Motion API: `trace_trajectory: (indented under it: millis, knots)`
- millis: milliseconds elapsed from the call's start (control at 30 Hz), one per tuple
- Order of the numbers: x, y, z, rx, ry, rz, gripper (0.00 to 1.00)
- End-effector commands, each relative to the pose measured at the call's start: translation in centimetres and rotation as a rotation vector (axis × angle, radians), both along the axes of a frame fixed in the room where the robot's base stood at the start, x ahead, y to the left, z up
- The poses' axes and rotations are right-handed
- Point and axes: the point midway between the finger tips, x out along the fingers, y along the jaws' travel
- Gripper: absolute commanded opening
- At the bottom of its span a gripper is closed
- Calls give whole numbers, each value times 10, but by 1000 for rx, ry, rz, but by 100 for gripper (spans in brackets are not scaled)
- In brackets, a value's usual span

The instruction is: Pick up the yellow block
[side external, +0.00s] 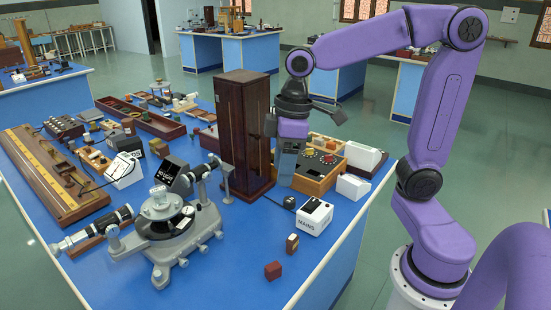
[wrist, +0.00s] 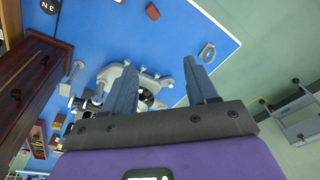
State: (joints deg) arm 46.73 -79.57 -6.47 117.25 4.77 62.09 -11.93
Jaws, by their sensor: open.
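I cannot make out a plainly yellow block in either view. A small dark red block (side external: 273,269) lies on the blue bench near its front edge; it also shows at the top of the wrist view (wrist: 152,11). A small brown block with a pale face (side external: 292,243) stands just behind it. My gripper (side external: 286,178) is raised over the bench, just right of the tall wooden cabinet (side external: 243,135), pointing down. In the wrist view my gripper (wrist: 160,75) has its two fingers wide apart with nothing held between them.
A grey spectrometer (side external: 165,220) stands left of the small blocks. A white MAINS box (side external: 314,216) and a wooden box with coloured round tops (side external: 318,165) sit at the right. Boxes and trays crowd the back left. The blue bench's front corner (side external: 235,290) is clear.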

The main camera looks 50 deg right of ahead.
Motion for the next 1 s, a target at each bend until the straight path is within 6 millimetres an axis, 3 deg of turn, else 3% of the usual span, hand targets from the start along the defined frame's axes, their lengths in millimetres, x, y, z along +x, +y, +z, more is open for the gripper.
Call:
trace_trajectory:
  millis: [100, 267, 500, 633, 800, 1000]
  knots:
    - [50, -20, 2, 23, -19, -104, 57]
    - [110, -61, 2, 49, -54, -231, 57]
    - [184, -155, -3, 72, -122, -424, 57]
    - [209, -220, -8, 73, -162, -527, 57]
    - [224, -293, -15, 67, -209, -630, 57]
    - [225, -350, -21, 57, -242, -708, 57]
